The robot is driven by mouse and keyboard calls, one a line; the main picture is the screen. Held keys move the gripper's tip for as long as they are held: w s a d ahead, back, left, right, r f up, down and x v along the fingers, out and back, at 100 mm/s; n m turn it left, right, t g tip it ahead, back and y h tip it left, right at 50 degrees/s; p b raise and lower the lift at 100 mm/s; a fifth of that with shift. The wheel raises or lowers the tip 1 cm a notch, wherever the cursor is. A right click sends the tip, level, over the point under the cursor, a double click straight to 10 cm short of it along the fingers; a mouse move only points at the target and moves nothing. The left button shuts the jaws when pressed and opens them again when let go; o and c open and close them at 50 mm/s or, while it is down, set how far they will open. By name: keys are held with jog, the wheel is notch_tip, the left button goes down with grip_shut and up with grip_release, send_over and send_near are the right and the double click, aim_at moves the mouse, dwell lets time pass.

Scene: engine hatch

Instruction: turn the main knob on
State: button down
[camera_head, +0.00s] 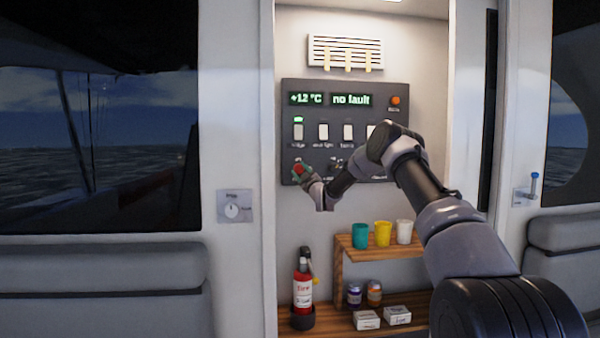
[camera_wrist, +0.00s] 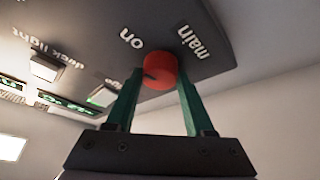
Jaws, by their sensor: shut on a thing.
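The main knob (camera_wrist: 160,71) is a round red knob on the dark control panel (camera_head: 337,110), with the words "main" and "on" beside it in the wrist view. In the head view the red knob (camera_head: 299,169) shows at the panel's lower left, partly covered by my gripper. My gripper (camera_wrist: 159,82) has green fingers, one on each side of the knob, and is shut on it. In the head view my gripper (camera_head: 303,173) reaches the panel from the lower right. The knob's dark mark is partly visible, but its exact setting is hard to tell.
Several white switches (camera_head: 323,131) sit above the knob; a green light (camera_head: 298,119) glows over the leftmost. The display (camera_head: 351,99) reads "no fault". Below are a fire extinguisher (camera_head: 302,284) and a wooden shelf (camera_head: 385,250) with cups. My arm covers the panel's lower right.

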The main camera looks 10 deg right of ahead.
jog(key=shift+f+m+t+h, duration=0.15)
jog(key=shift+m+t+h, duration=0.3)
jog(key=shift+m, duration=0.75)
jog(key=shift+h, duration=0.25)
jog(key=shift+c, duration=1.4)
grip_release()
jog(key=shift+s, duration=0.1)
jog(key=v, duration=1)
jog(key=shift+s, duration=0.25)
jog(key=shift+d, duration=0.15)
